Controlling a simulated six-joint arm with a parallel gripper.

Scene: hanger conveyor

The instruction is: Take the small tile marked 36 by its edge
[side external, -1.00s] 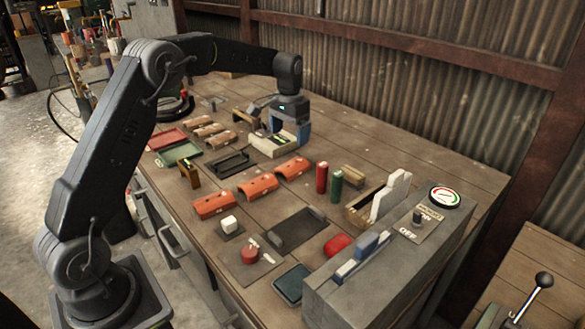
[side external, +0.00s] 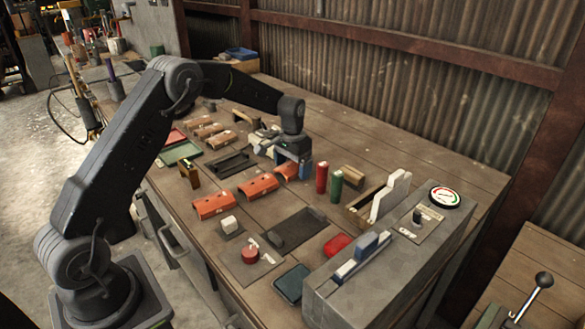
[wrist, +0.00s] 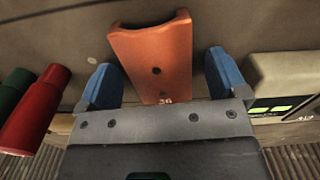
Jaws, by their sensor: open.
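The orange curved tile marked 36 (wrist: 152,58) lies on the bench, its number at the end nearest my gripper in the wrist view. In the side view it is the rightmost orange tile (side external: 284,172), partly hidden by my gripper. My gripper (wrist: 158,72) is open, with one blue finger on each side of the tile and visible gaps between. In the side view my gripper (side external: 291,164) points down over the tile's far end. I cannot tell how far the fingertips are above the bench.
Two more orange tiles (side external: 258,186) (side external: 213,205) lie to the left. A red cylinder (side external: 322,177) and a green cylinder (side external: 336,186) stand close on the right. A pale device (wrist: 283,84) is beside the right finger in the wrist view. Free bench lies behind, toward the corrugated wall.

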